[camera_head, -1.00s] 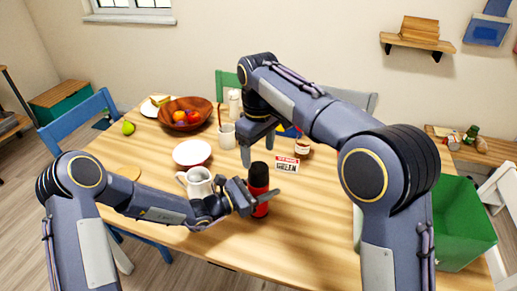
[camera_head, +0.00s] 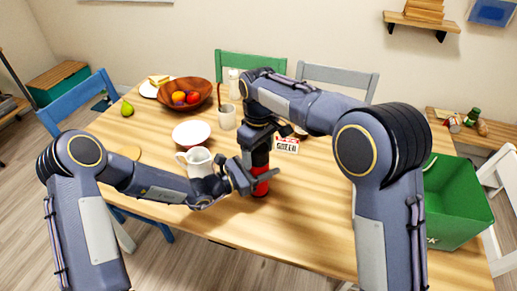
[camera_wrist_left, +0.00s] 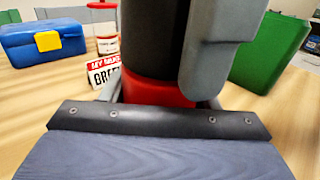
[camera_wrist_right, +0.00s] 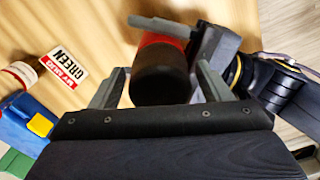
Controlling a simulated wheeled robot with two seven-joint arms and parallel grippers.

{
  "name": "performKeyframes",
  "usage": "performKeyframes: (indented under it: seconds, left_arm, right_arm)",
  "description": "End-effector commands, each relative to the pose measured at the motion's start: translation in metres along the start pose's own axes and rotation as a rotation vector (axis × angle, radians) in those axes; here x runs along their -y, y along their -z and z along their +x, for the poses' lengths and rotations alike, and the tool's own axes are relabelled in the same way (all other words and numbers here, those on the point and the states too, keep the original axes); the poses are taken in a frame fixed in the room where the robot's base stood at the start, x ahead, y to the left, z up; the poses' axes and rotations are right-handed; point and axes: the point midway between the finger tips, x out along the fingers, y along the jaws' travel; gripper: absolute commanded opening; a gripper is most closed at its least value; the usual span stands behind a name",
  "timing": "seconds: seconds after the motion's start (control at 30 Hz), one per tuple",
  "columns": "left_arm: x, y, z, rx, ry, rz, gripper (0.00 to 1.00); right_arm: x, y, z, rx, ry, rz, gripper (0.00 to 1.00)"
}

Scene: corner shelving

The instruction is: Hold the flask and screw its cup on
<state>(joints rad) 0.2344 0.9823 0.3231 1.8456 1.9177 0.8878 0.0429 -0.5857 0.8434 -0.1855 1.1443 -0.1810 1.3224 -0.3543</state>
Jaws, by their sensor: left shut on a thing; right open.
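The flask (camera_head: 261,184) stands upright on the table, red below with its black cup (camera_head: 260,157) on top. My left gripper (camera_head: 250,180) is shut around the red body, which also shows in the left wrist view (camera_wrist_left: 160,92). My right gripper (camera_head: 259,140) is over the flask from above, with its fingers open on either side of the black cup, as the right wrist view (camera_wrist_right: 160,88) shows. The black cup (camera_wrist_right: 160,75) lies between those fingers, with a gap visible on the left side. Whether the cup's thread is engaged is hidden.
A white jug (camera_head: 197,162) stands just left of the flask. A name card reading GREEN (camera_head: 287,144) and a blue box with a yellow latch (camera_wrist_left: 45,38) are behind it. A white bowl (camera_head: 191,132), mug (camera_head: 227,118) and wooden fruit bowl (camera_head: 205,88) are farther back. A green crate (camera_head: 455,215) is at right.

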Motion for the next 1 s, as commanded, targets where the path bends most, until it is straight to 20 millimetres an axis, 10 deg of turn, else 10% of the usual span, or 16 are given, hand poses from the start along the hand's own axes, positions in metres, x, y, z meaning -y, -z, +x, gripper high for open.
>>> performKeyframes:
  seconds: [0.37, 0.53, 0.57, 0.73, 1.0]
  left_arm:
    - [-0.0001, -0.0004, 0.0001, 0.001, 0.0, 0.001, 0.0]
    - [-0.0001, -0.0005, 0.0001, 0.001, 0.0, 0.001, 0.0]
    - [-0.0001, -0.0005, 0.0001, 0.001, 0.0, 0.001, 0.0]
    - [-0.0001, -0.0005, 0.0001, 0.001, 0.0, 0.001, 0.0]
    - [-0.0002, -0.0005, 0.0001, 0.001, 0.0, 0.001, 0.0]
  right_arm:
    - [-0.0001, 0.0, -0.0005, 0.0, 0.0, 0.0, 0.26]
    - [-0.0001, 0.0001, -0.0006, 0.0, 0.0, 0.003, 0.26]
    - [-0.0001, 0.0001, -0.0006, 0.0, 0.0, 0.003, 0.54]
    - [-0.0001, 0.0001, -0.0007, 0.0, 0.0, 0.003, 0.77]
    - [-0.0001, 0.0001, -0.001, 0.0, 0.0, 0.003, 0.79]
